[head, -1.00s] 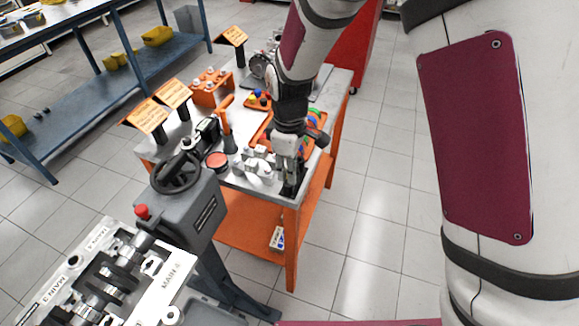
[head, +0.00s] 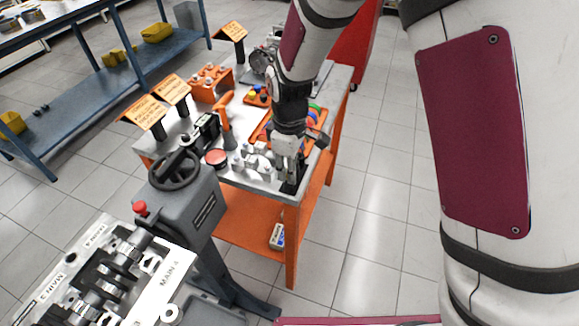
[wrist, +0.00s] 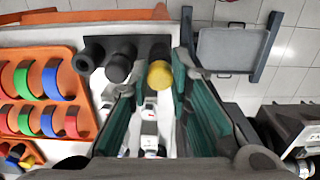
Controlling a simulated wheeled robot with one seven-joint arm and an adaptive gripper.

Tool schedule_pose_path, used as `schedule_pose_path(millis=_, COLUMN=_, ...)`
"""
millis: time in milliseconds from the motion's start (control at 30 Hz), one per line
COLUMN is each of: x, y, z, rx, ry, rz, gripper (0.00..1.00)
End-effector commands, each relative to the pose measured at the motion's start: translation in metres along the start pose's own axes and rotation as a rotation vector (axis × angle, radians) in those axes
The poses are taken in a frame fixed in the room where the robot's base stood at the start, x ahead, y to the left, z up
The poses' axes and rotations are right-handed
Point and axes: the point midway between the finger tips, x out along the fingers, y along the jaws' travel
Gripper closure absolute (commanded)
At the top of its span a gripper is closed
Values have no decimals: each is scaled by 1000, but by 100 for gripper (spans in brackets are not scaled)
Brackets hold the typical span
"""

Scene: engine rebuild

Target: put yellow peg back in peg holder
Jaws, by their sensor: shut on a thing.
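The yellow peg (wrist: 160,75) shows as a round yellow end in the wrist view. My gripper (wrist: 162,84) is shut on it, with a green-padded finger on each side. The black peg holder (wrist: 150,44) lies under and behind it, with two black pegs (wrist: 90,54) (wrist: 121,66) standing to its left. The yellow peg is roughly in line with them at the holder's right end; I cannot tell how deep it sits. In the head view my gripper (head: 289,178) points down over the dark holder (head: 289,188) at the table's near right corner, and the yellow peg is hidden.
An orange tray with coloured rings (wrist: 72,88) lies left of the holder in the wrist view. Metal parts (head: 255,160) and a red-topped round item (head: 216,157) stand left of my gripper in the head view. Floor is open right of the table.

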Motion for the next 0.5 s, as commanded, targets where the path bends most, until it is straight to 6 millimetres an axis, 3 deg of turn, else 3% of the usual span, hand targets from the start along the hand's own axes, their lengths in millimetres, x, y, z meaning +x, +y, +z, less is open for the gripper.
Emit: schedule_pose_path(millis=500, x=8, y=0, z=0, rx=0, ry=0, rz=0, gripper=100)
